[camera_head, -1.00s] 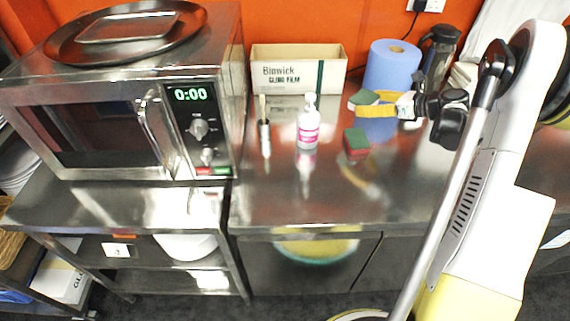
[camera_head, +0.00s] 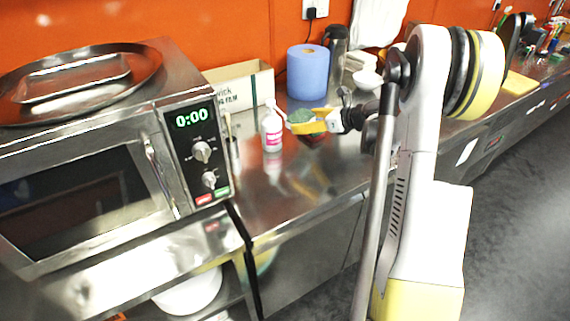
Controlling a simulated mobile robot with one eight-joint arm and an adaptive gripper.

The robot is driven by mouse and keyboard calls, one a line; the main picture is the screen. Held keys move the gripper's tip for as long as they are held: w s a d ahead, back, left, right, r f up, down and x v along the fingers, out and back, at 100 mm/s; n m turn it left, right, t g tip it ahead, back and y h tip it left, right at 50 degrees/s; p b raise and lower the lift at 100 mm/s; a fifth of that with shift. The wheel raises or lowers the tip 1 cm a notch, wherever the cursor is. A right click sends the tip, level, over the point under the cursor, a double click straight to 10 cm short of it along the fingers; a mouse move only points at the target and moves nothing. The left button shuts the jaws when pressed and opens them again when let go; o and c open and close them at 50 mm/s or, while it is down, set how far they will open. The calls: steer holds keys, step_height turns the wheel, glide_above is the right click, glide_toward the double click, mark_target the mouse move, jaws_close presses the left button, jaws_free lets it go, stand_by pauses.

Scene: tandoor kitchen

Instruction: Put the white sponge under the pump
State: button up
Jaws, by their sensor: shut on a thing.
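My gripper (camera_head: 300,119) is in the middle of the view, with yellow fingers shut on a small sponge with a green face (camera_head: 304,115). The fingers hide most of it, so I cannot tell if its other side is white. It appears just right of a white bottle with a pink label (camera_head: 272,131), which stands upright on the steel counter with a narrow white top, the likely pump. Another block, red and green (camera_head: 314,140), is partly hidden below my gripper. I cannot tell whether the held sponge touches it.
A microwave (camera_head: 110,165) with a round tray (camera_head: 75,82) on top fills the left. A thin upright tool (camera_head: 232,150) stands between it and the bottle. A cling film box (camera_head: 240,90), blue paper roll (camera_head: 307,72) and dark flask (camera_head: 336,48) stand behind. The counter front (camera_head: 290,195) is clear.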

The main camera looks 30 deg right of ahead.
steer(key=s+a+f+b, duration=0.1)
steer(key=a+f, duration=0.1)
steer(key=s+a+f+b, duration=0.1)
steer(key=a, duration=0.2)
steer(key=s+a+f+b, duration=0.1)
steer(key=s+a+f, duration=0.1)
steer(key=a, duration=0.1)
steer(key=shift+a+f, duration=0.1)
steer(key=shift+f, duration=0.25)
steer(key=shift+f+b, duration=1.15)
steer(key=shift+f, duration=0.75)
steer(key=shift+f, duration=0.2)
steer(key=o, duration=0.6)
steer(key=shift+r, duration=0.15)
